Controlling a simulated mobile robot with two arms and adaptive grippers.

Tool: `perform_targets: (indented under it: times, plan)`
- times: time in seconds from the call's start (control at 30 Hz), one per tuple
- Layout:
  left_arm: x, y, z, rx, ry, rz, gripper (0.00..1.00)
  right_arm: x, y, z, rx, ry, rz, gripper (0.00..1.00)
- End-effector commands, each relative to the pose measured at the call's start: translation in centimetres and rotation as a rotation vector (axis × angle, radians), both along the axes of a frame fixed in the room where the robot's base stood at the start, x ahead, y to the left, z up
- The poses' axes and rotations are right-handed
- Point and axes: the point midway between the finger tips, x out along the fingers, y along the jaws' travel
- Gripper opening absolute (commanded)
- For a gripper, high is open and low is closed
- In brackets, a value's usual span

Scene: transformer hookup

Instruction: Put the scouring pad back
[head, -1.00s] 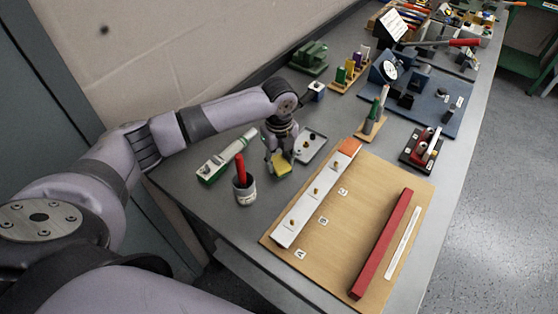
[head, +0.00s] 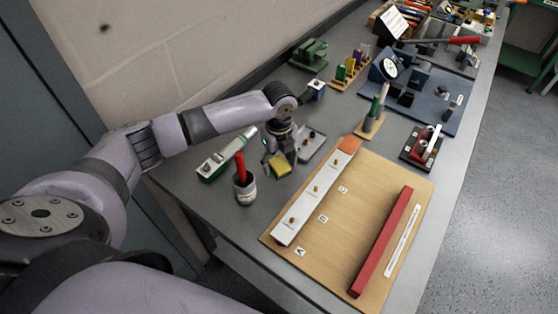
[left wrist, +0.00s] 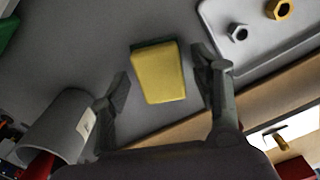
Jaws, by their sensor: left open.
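The scouring pad (head: 279,166), yellow with a dark green layer, lies on the grey bench between the pen cup and the small metal tray. In the left wrist view the pad (left wrist: 160,75) lies yellow face up between my left gripper's fingers, with a clear gap on each side. My left gripper (head: 281,153) is open and just above the pad, pointing down; both fingers also show in the left wrist view (left wrist: 161,72). My right gripper is not in view.
A grey cup (head: 245,190) with a red-handled item stands left of the pad. A metal tray (head: 311,148) with nuts lies close on its right. A green-and-white device (head: 222,158) is behind the cup. A wooden board (head: 335,232) with a red bar fills the front.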

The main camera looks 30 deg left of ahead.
Motion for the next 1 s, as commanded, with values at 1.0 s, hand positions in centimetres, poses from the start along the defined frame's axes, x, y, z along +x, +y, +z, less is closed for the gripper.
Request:
perform_targets:
  times: [1.0]
  plan:
    - [0.0, 0.0, 12.3, -0.001, 0.001, 0.000, 0.57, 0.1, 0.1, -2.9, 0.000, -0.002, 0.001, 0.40]
